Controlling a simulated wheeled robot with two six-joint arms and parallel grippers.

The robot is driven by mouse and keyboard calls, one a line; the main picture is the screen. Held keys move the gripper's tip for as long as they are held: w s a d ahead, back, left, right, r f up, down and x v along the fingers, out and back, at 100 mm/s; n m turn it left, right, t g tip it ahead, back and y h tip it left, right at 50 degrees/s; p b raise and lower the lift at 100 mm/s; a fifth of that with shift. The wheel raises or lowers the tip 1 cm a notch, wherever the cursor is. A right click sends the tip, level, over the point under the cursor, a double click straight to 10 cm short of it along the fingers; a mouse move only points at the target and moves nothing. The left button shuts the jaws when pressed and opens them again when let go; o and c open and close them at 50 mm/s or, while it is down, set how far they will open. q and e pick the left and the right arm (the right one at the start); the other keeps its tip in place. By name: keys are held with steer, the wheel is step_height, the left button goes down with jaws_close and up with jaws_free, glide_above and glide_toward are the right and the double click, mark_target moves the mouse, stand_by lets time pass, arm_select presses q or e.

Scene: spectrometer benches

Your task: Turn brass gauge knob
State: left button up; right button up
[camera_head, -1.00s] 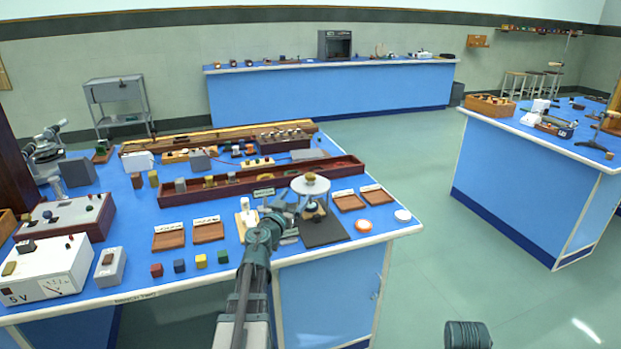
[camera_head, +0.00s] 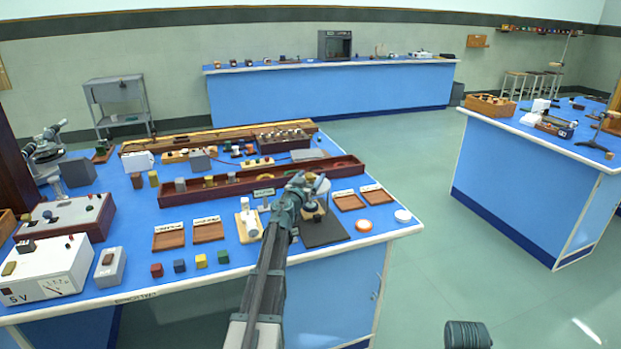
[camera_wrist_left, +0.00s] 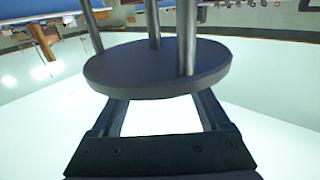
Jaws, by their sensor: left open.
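The gauge (camera_head: 323,187) is a pale round plate on a stand over a dark square mat (camera_head: 322,232) near the bench's front right corner. Its brass knob (camera_head: 311,177) is on top and mostly hidden behind my left gripper (camera_head: 300,181). The left gripper is open and overlaps the left part of the gauge in the head view; I cannot tell if it touches. In the left wrist view a dark disc (camera_wrist_left: 158,72) with upright rods lies across the space between the fingers. No knob is clear there.
A long dark red tray (camera_head: 235,186) runs behind the gauge. Small wooden trays (camera_head: 348,201) and an orange-rimmed disc (camera_head: 363,225) lie to its right. A white fitting on a wooden base (camera_head: 249,225) stands to the left. Coloured cubes (camera_head: 201,261) line the bench front.

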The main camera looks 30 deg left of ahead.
arm_select(q)
steer(key=shift+w, duration=0.1)
jaws_close()
stand_by(0.4)
steer(key=shift+d+y, duration=0.1)
steer(key=shift+y, duration=0.2)
